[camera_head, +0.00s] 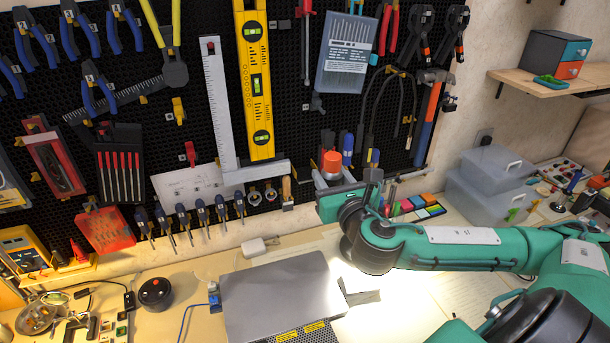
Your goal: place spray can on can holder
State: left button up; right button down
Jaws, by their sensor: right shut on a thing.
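The spray can (332,163) shows mainly as its orange-red cap, upright close to the lower part of the pegboard. Its body is mostly hidden behind my right gripper (341,198), which is shut on it. My right arm reaches in from the right. Grey metal (318,179) shows beside the can just under the cap; it may be part of the can holder, but the gripper hides most of it. I cannot tell whether the can sits in the holder or touches it. My left gripper is not in view.
Screwdrivers (348,148) hang close to the can's right, and a metal square (255,172) to its left. Below on the bench lie a closed grey laptop (280,295) and a white charger (254,247). Clear plastic boxes (490,190) stand at the right.

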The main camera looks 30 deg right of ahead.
jog(key=shift+s+d+r+h, duration=0.15)
jog(key=shift+d+r+h, duration=0.15)
jog(key=shift+d+r, duration=0.4)
jog(key=p, duration=0.5)
send_over(302, 144)
jog(key=v, duration=0.5)
jog(key=shift+w+r, duration=0.25)
jog(key=shift+r, duration=0.1)
jog(key=shift+w+d+f, duration=0.1)
jog(key=shift+w+f, duration=0.1)
jog(key=shift+f, duration=0.35)
jog(key=shift+w+f, duration=0.2)
jog(key=shift+f, duration=0.4)
notch_tip(302, 144, down, 4)
jog(key=shift+s+r+p, duration=0.1)
jog(key=shift+r+p, duration=0.05)
jog(key=shift+p, duration=0.3)
jog(key=shift+f+p, duration=0.35)
jog(key=shift+f, duration=0.25)
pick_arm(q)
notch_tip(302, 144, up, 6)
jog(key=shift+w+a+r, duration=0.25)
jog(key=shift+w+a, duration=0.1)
